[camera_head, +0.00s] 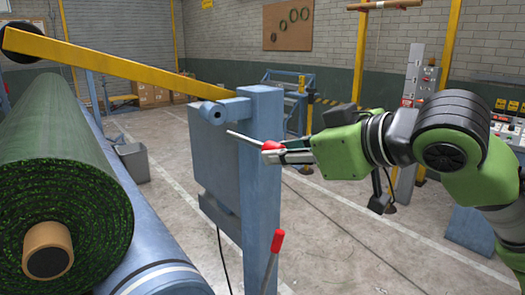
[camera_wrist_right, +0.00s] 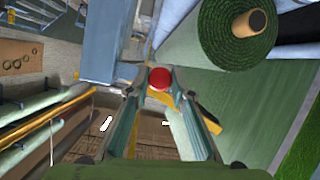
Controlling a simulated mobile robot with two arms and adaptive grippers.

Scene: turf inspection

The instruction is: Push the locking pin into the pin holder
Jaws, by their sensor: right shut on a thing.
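The locking pin (camera_head: 243,137) is a thin grey metal rod with a red handle; it points left and slightly up in the head view. My right gripper (camera_head: 277,151) is shut on its red handle. In the wrist view the red handle end (camera_wrist_right: 160,76) sits between the two fingertips, and the rod is hidden. The pin holder (camera_head: 212,113) is a short blue tube at the upper left of the blue post (camera_head: 262,190). The rod's tip shows right of and below the tube opening, apart from it in the picture. My left gripper is not in view.
A yellow bar (camera_head: 110,63) runs from the left to the post top. A large green turf roll (camera_head: 60,170) lies at the left. A red-handled lever (camera_head: 277,243) stands in front of the post. Open floor (camera_head: 345,240) lies at the right.

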